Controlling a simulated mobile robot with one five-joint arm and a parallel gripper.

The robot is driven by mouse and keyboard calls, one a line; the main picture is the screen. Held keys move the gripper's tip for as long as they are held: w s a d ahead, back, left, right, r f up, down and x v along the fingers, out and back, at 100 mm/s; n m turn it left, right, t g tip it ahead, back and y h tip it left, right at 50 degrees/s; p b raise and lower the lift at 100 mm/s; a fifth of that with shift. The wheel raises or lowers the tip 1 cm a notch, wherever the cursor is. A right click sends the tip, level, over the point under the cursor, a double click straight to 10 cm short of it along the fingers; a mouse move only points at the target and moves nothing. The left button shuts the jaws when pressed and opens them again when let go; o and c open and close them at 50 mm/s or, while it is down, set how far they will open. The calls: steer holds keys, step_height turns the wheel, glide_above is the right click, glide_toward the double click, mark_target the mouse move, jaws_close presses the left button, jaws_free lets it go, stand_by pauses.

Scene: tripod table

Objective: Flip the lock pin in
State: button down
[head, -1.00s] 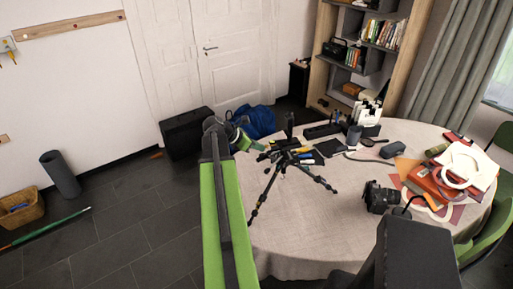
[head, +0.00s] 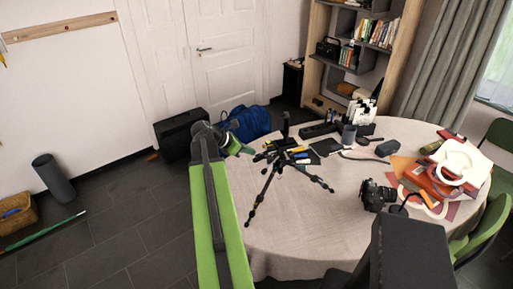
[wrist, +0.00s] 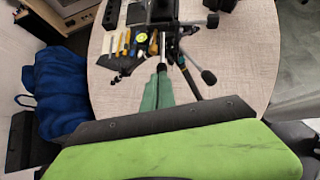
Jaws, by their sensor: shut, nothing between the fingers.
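A black tripod (head: 262,187) stands on the round table with its legs spread, in the head view. The lock pin is too small to make out for certain. My gripper (head: 252,152) is just left of the tripod's top in the head view. In the wrist view my green gripper fingers (wrist: 160,70) are together and empty, with their tips just below the tripod's head. I cannot tell whether they touch it.
The cloth-covered table (head: 310,235) has clear room at its front. A camera (head: 374,196) and books (head: 428,177) lie to the right. Several small tools (wrist: 128,43) sit beside the tripod's head. A blue bag (head: 246,123) and black case (head: 181,134) stand behind.

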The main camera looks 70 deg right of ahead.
steer(key=p+v, duration=0.5)
steer(key=v, duration=0.4)
steer(key=shift+r, duration=0.25)
